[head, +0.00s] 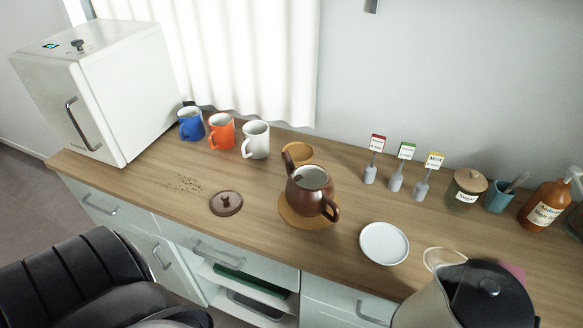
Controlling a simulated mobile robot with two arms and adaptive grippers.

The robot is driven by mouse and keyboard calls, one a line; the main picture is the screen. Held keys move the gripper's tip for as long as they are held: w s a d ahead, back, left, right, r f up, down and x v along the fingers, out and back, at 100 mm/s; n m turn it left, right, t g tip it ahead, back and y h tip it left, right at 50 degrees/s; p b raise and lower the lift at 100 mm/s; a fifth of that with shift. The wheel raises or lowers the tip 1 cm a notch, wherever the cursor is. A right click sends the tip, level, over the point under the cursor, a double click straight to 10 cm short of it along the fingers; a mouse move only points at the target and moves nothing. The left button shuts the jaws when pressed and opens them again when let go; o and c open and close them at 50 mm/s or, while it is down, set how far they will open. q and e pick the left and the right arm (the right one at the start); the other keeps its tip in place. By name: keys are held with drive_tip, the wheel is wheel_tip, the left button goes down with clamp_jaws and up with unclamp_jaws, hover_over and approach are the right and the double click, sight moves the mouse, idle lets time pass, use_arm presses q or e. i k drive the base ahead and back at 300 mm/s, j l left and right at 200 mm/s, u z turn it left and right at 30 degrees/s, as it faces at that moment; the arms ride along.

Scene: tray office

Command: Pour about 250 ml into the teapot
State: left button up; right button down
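The brown teapot (312,190) stands upright and open on a round tan mat (297,218) in the middle of the counter. Its handle faces the front right and its spout the back left. A large kettle-like vessel (432,300) with a black lid shows at the bottom right, cut off by the frame. I cannot tell whether it is held or standing. Neither of my grippers shows.
Blue (190,126), orange (221,134) and white (256,142) mugs stand behind left, near a white fridge-like box (98,92). Dark crumbs (186,183) lie before them. A white plate (384,244) lies right of the teapot. Labelled tags, jars and a brown bottle (545,207) line the back right.

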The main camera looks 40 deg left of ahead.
sight(308, 188)
drive_tip(key=k+j, duration=0.1)
drive_tip(key=j, duration=0.4)
drive_tip(key=k+j, duration=0.1)
drive_tip(key=j, duration=0.4)
drive_tip(key=k+j, duration=0.1)
drive_tip(key=j, duration=0.4)
drive_tip(key=k+j+z, duration=0.1)
drive_tip(key=j, duration=0.35)
drive_tip(key=k+j, duration=0.1)
drive_tip(key=j, duration=0.4)
drive_tip(key=k+j, duration=0.1)
drive_tip(key=j, duration=0.4)
drive_tip(key=k+j, duration=0.1)
drive_tip(key=j, duration=0.35)
drive_tip(key=k+j+z, duration=0.1)
drive_tip(key=j, duration=0.4)
drive_tip(key=i+l, duration=0.3)
drive_tip(key=l, duration=0.15)
